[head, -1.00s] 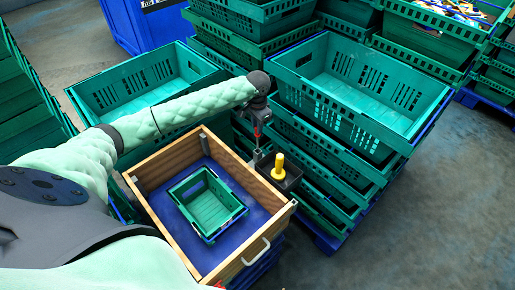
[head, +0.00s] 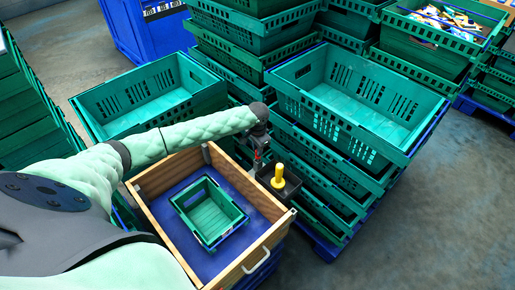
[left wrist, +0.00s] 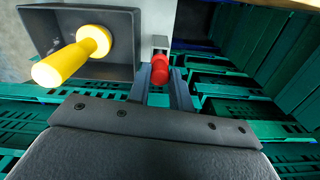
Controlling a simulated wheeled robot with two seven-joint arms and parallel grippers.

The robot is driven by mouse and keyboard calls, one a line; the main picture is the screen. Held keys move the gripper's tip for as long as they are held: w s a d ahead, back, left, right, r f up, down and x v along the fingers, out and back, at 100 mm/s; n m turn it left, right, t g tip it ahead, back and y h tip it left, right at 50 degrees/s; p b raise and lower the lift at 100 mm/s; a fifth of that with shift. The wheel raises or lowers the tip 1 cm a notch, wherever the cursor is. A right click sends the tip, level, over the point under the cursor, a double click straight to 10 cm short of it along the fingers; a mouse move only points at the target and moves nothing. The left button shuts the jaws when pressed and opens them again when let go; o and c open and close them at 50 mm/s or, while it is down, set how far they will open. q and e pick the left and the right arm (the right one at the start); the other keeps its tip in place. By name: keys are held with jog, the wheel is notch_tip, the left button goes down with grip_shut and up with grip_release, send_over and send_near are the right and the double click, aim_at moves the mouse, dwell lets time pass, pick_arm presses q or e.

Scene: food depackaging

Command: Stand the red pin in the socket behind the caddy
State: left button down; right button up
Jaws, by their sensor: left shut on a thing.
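The red pin (left wrist: 160,70) is held between the two fingers of my left gripper (left wrist: 164,88) in the left wrist view. In the head view my left gripper (head: 259,160) is pointed down just behind the black caddy (head: 292,188), beyond the wooden box's far right side. The caddy, also in the left wrist view (left wrist: 35,18), holds a yellow peg (head: 278,176). A small grey socket block (left wrist: 160,42) shows right by the pin's red end. The pin's lower part is hidden, so I cannot tell whether it is in the socket. My right gripper is not in view.
A wooden box (head: 165,223) with a blue floor and a small green crate (head: 209,238) stands in front of the caddy. Tall stacks of green crates (head: 345,95) stand close behind and right. Open floor (head: 440,210) lies at the right.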

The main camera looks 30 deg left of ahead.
pick_arm(q)
jog(key=shift+f, duration=0.1)
jog(key=c, duration=1.3)
grip_release()
jog(key=shift+o, duration=0.2)
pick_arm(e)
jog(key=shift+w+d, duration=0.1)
pick_arm(q)
jog(key=shift+r, duration=0.6)
notch_tip(320, 180, up, 11)
jog(key=b, duration=0.3)
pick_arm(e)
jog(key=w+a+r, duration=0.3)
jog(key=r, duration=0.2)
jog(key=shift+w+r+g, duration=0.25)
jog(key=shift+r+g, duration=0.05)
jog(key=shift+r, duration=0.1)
pick_arm(q)
jog(key=shift+r, duration=0.15)
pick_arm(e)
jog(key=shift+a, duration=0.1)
